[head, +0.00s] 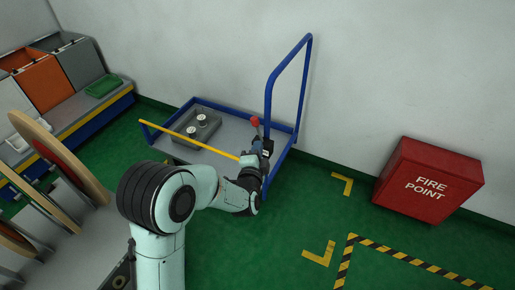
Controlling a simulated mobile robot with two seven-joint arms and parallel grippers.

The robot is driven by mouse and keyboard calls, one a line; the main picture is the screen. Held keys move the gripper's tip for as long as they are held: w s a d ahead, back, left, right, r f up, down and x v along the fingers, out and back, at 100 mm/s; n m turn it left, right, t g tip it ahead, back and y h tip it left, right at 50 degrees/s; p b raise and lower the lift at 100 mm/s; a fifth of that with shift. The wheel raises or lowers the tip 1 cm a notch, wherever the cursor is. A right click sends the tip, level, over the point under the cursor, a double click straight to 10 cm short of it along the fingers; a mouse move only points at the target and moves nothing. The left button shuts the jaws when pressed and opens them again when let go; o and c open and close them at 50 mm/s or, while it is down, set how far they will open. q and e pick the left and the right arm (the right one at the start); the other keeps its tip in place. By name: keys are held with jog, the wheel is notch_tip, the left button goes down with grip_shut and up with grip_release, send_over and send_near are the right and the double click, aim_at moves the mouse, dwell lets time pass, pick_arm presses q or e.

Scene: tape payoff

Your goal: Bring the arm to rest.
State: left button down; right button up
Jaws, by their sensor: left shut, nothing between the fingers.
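My left arm rises from the bottom of the head view and bends right. Its dark left gripper (265,147) is shut and empty, in front of the blue trolley (230,107) near the foot of its tall handle. A red knob (255,121) shows just beside the gripper; I cannot tell whether they touch. A yellow bar (190,139) runs across the front of the trolley, its right end close to my wrist. My right gripper is not in view.
A grey box with two white round tops (196,127) sits on the trolley. Large reels (70,165) stand at left, before a bench with bins (45,80). A red fire point box (428,182) stands at right. Green floor is clear between trolley and box.

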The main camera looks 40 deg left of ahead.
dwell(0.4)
pick_arm(q)
jog(key=s+d+f+n+g+h+p, duration=0.25)
jog(key=s+d+f, duration=0.2)
jog(key=f, duration=0.45)
jog(key=s+d+f+n+g+h+p, duration=0.2)
jog(key=s+d+f+g+h+p, duration=0.3)
jog(key=f, duration=0.5)
jog(key=s+d+f+n+g+h+p, duration=0.2)
jog(key=s+d+f+n+g, duration=0.1)
jog(key=s+d, duration=0.5)
jog(key=s+d+f+n+g+h+p, duration=0.2)
jog(key=s+d+n+g, duration=0.3)
jog(key=s, duration=0.8)
jog(key=d+f+p, duration=0.1)
jog(key=d, duration=0.2)
jog(key=shift+s+d+f+h+p, duration=0.15)
jog(key=shift+s+f+h+p, duration=0.05)
jog(key=shift+s+h+p, duration=0.15)
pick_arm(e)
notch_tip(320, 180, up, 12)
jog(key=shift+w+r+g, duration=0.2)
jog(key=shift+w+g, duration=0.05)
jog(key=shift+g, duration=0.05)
